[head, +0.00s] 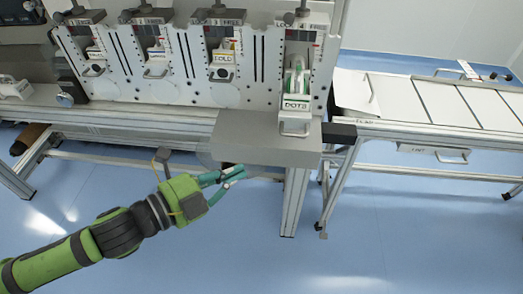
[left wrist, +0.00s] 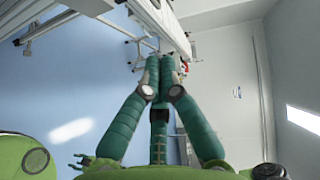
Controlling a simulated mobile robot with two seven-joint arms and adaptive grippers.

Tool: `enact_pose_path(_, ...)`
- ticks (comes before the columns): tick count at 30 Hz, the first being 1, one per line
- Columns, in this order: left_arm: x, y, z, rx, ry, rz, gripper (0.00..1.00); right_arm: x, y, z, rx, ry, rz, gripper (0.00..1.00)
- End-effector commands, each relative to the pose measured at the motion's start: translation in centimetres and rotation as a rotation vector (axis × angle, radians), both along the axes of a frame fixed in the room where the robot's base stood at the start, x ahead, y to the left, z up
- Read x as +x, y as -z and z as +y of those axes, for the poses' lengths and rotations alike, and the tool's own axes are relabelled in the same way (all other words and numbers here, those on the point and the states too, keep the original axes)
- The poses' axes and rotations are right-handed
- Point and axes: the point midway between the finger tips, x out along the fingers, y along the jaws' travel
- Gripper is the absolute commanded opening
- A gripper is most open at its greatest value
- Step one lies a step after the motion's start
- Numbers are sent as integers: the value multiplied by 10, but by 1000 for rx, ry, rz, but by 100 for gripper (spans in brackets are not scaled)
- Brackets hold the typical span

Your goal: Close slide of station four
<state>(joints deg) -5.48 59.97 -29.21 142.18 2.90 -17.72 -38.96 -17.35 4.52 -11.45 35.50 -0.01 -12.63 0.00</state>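The rightmost station of the machine has a slide (head: 294,103) with a white front labelled in dark letters and a metal bar handle (head: 295,129) at its lower front. This slide sits lower and farther forward than the slides of the other stations, above a grey block. Green and white material shows behind its front. My left gripper (head: 241,173) is below and left of this slide, in front of the frame, apart from the handle. Its green fingers meet at the tips with nothing visible between them; they also show in the left wrist view (left wrist: 162,62). My right gripper is not seen.
Other stations with slides (head: 222,74) stand to the left. A grey block (head: 265,138) juts out under the rightmost station, close above my left gripper. The blue floor (head: 400,230) in front is clear.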

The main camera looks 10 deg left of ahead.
Motion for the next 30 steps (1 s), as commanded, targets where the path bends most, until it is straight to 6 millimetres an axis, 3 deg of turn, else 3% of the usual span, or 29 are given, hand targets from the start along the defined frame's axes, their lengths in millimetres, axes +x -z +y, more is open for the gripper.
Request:
enact_pose_path(8, 10, -7, -16, -2, 12, -15, 0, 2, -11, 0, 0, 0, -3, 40)
enact_pose_path(20, 67, 4, -76, -1, 14, -11, 0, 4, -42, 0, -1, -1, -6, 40)
enact_pose_path(30, 102, 15, -74, 3, 13, -11, 0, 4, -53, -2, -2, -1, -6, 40)
